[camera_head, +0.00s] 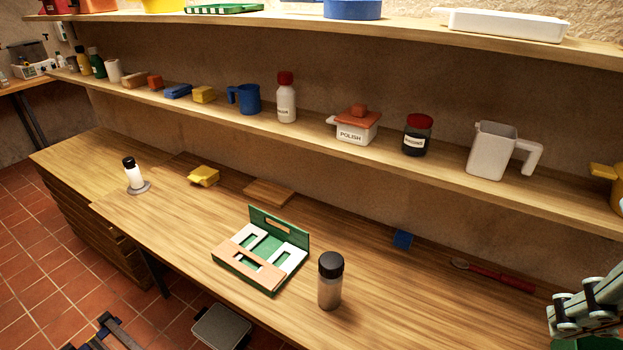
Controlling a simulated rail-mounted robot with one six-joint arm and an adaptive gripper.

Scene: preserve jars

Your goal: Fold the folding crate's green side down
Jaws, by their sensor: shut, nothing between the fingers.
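The folding crate (240,286) lies on the wooden bench, left of the picture's middle. Its green side (294,237) stands up along the back edge, with a slot near its top. The orange side (268,275) lies flat across the front. Two white sides lie folded inward, one at the left (234,246) and one at the right (288,259). Green floor shows between them. Nothing touches the green side.
A dark-lidded jar (330,284) stands close right of the crate. A wooden board (269,192) and a yellow object (203,176) lie behind it. A blue block (403,240) and a red-handled tool (500,277) lie farther right. A loaded shelf (390,163) runs above the bench's back.

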